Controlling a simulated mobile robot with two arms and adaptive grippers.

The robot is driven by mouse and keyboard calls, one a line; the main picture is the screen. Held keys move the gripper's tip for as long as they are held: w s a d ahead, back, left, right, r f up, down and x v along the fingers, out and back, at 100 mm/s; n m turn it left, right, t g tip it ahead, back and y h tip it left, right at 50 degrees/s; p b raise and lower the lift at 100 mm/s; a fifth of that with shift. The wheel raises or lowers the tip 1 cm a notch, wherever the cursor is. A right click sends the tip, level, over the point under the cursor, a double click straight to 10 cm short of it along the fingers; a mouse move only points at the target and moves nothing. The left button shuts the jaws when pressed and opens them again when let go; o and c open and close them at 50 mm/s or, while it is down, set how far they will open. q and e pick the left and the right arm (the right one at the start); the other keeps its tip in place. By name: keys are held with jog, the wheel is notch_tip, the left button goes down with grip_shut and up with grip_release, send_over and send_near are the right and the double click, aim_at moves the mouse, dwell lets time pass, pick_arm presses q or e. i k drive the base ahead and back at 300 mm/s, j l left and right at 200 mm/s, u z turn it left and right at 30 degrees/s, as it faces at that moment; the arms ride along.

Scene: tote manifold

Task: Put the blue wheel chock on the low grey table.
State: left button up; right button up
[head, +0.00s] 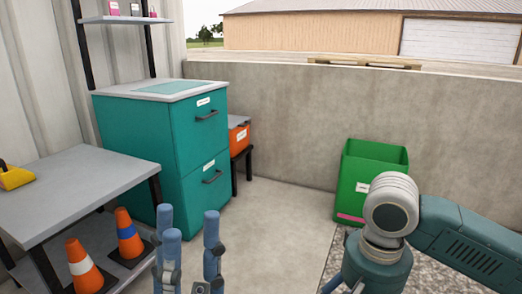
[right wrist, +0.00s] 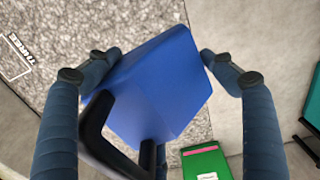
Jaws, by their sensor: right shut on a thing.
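The blue wheel chock (right wrist: 160,85), with a black handle, is between the fingers of my right gripper (right wrist: 160,60) in the right wrist view. The fingers are shut on its two sides. The chock is not seen in the head view. A grey table (head: 85,180) stands at the left in the head view, with a yellow object (head: 15,178) at its left edge. My left gripper (head: 188,215) is at the bottom of the head view, right of the table. Its fingers are apart with nothing between them.
Two orange cones (head: 127,235) stand under the table's top. A teal drawer cabinet (head: 165,140) stands behind it. An orange box (head: 239,136) is on a small dark stand. A green bin (head: 372,170) stands at the concrete wall. The floor between cabinet and bin is clear.

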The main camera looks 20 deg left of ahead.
aim_at(113, 169)
jog(key=i+u, duration=0.3)
jog(key=u, duration=0.2)
jog(key=i+u, duration=0.35)
jog(key=u, duration=0.15)
jog(key=i+l+u, duration=0.25)
jog(key=u, duration=0.25)
jog(key=i+l+u, duration=0.3)
jog(key=u, duration=0.2)
